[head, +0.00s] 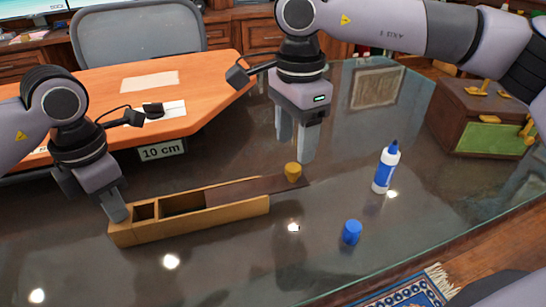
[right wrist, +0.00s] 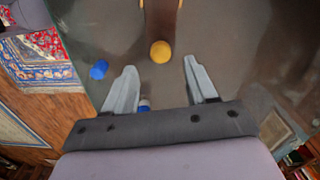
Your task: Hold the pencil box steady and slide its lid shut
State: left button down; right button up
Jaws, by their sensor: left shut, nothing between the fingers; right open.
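The long wooden pencil box (head: 190,226) lies on the glass table in the head view. Its dark lid (head: 240,190) sticks out past the box's right end and leaves the left compartments uncovered. A yellow knob (head: 292,172) stands near the lid's right end; the knob (right wrist: 160,52) also shows in the right wrist view, ahead of the fingers. My left gripper (head: 116,208) is shut and empty at the box's left end; I cannot tell if it touches. My right gripper (head: 295,145) is open and empty, above and behind the knob; its fingers (right wrist: 160,80) spread wide.
A blue-and-white glue bottle (head: 386,168) stands right of the lid, and a blue cap (head: 352,232) is nearer the front. A brown chest with a green panel (head: 488,138) stands at the right.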

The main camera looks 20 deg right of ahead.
aim_at(293, 167)
notch_tip(293, 167, down, 5)
dwell(0.3)
grip_shut()
